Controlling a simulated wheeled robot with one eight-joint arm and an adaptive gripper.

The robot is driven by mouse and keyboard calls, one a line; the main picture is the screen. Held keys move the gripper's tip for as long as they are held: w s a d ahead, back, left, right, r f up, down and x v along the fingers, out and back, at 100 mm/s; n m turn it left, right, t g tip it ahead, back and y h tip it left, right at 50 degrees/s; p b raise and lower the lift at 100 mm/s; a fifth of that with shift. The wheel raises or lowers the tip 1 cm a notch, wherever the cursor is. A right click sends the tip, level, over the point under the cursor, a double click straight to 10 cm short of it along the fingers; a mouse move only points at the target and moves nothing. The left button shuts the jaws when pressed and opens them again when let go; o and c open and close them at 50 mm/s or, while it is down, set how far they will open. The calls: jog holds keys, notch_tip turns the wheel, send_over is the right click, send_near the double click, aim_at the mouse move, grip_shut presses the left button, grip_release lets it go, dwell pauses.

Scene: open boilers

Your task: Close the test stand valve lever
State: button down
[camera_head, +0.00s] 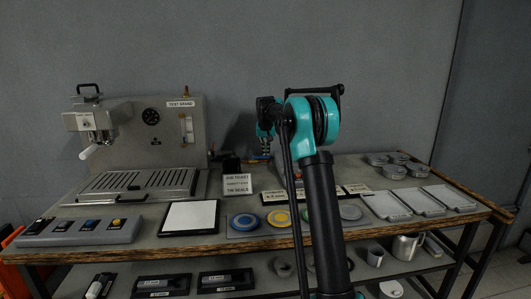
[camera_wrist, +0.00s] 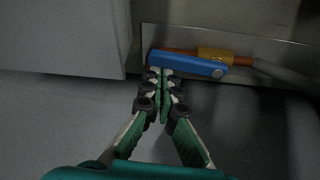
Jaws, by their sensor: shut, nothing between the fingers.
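The blue valve lever (camera_wrist: 187,64) shows in the wrist view. It lies nearly in line with a copper-coloured pipe (camera_wrist: 243,60) that carries a yellow fitting (camera_wrist: 215,54). A round fastener shows at the lever's right end. My gripper (camera_wrist: 162,76) is shut and empty, with its fingertips at the near edge of the lever's left half. I cannot tell whether they touch it. In the head view my gripper (camera_head: 265,148) points down behind the table's middle, and I cannot make out the lever there. The test stand label (camera_head: 181,104) is on the grey machine at left.
The grey machine (camera_head: 188,150) with a drip tray stands left of my arm. A white sign (camera_head: 237,184), a white pad (camera_head: 190,216) and coloured discs (camera_head: 279,217) lie on the table. Metal trays (camera_head: 385,205) and round tins (camera_head: 393,171) are at right. A pale block (camera_wrist: 65,35) borders the wrist view's upper left.

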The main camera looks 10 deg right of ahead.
jog(key=s+m, duration=0.1)
jog(key=m, duration=0.1)
jog(key=s+m+h, duration=0.1)
jog(key=m, duration=0.1)
jog(key=shift+s+a, duration=0.1)
jog(key=m, duration=0.1)
jog(key=s+m+g+h, duration=0.1)
jog(key=shift+s+a+m, duration=0.2)
jog(key=shift+a+m, duration=0.05)
jog(key=shift+m, duration=0.05)
jog(key=m, duration=0.1)
jog(key=s+m, duration=0.1)
jog(key=shift+s+a+m+g+h, duration=0.1)
jog(key=shift+a+m+g+h, duration=0.2)
jog(key=shift+a+m, duration=0.1)
jog(key=m, duration=0.1)
jog(key=s+a+m+g, duration=0.1)
jog(key=m, duration=0.2)
jog(key=shift+s+a+h, duration=0.25)
jog(key=shift+a+h, duration=0.05)
jog(key=shift+a, duration=0.1)
jog(key=shift+s+a, duration=0.25)
jog(key=shift+a, duration=0.55)
